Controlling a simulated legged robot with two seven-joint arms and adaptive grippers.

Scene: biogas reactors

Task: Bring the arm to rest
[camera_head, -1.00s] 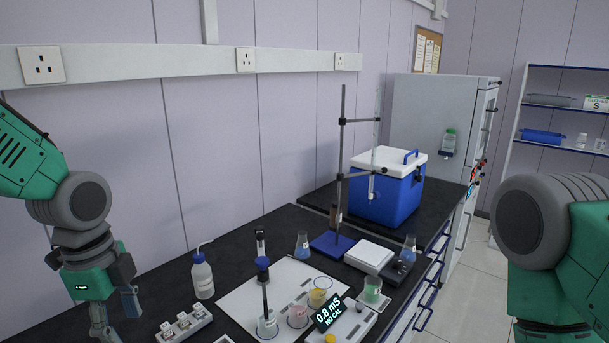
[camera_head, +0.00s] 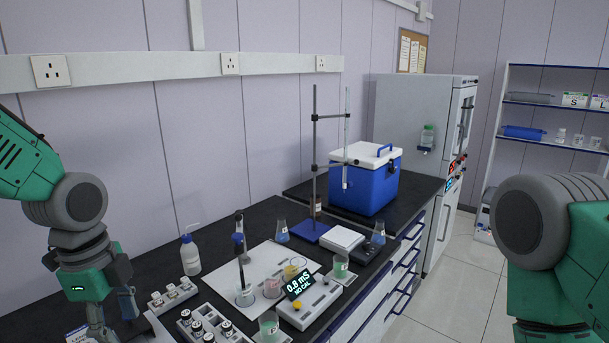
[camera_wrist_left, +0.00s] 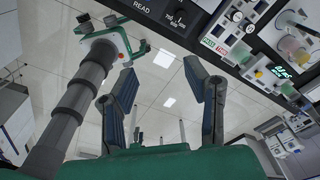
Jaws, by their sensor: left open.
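My left gripper (camera_head: 113,322) hangs at the lower left of the head view, beside the left part of the black bench (camera_head: 150,262). Its fingers stand apart. In the left wrist view my left gripper (camera_wrist_left: 160,75) is open, with nothing between its fingers and the pale tiled floor behind them. My right arm (camera_head: 560,240) shows at the right edge of the head view, but its gripper is out of view.
A wash bottle (camera_head: 190,257), a conductivity meter (camera_head: 308,303), several beakers and a retort stand (camera_head: 314,160) occupy the bench. A blue cooler box (camera_head: 366,183) stands further back. The floor (camera_head: 455,290) right of the bench is clear.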

